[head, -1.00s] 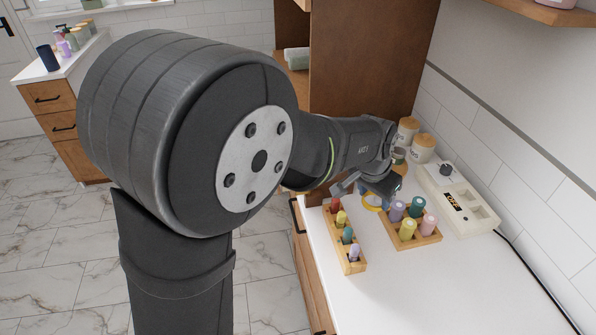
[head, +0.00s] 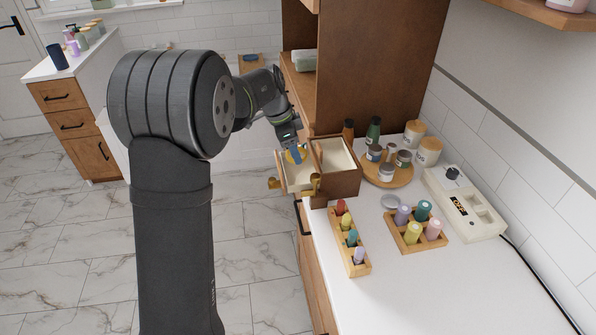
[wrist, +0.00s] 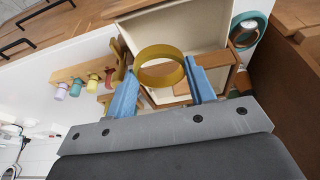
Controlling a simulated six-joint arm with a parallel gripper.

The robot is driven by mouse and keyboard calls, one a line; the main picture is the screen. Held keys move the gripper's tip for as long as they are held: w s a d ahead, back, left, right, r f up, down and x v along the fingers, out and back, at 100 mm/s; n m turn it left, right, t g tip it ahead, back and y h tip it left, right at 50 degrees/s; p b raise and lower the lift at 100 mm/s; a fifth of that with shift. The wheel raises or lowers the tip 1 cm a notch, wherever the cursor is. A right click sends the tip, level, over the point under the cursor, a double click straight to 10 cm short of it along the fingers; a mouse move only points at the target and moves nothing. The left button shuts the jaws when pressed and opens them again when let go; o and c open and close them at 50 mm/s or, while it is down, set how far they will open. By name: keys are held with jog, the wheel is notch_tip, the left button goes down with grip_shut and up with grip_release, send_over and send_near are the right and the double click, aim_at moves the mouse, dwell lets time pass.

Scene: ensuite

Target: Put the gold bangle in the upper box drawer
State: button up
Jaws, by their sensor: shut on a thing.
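The gold bangle (wrist: 160,68) is between the two blue fingers of my gripper (wrist: 162,80) in the wrist view, held by its rim. In the head view the bangle (head: 295,156) hangs under my gripper (head: 291,142), over the pulled-out drawer (head: 296,176) on the left of the wooden box (head: 340,183). The drawer is cream inside. In the wrist view the cream interior (wrist: 190,32) lies behind the bangle. I cannot tell whether the bangle touches the drawer, or clearly which drawer level is open.
Right of the box is a round wooden tray (head: 384,180) with jars. A white device (head: 465,205) stands by the wall. The front counter is clear.

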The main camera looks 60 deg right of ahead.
aim_at(298, 179)
notch_tip(298, 179, down, 8)
jog(key=shift+f, duration=0.1)
dwell(0.4)
jog(key=o, duration=0.7)
jog(key=shift+f, duration=0.1)
jog(key=v, duration=1.2)
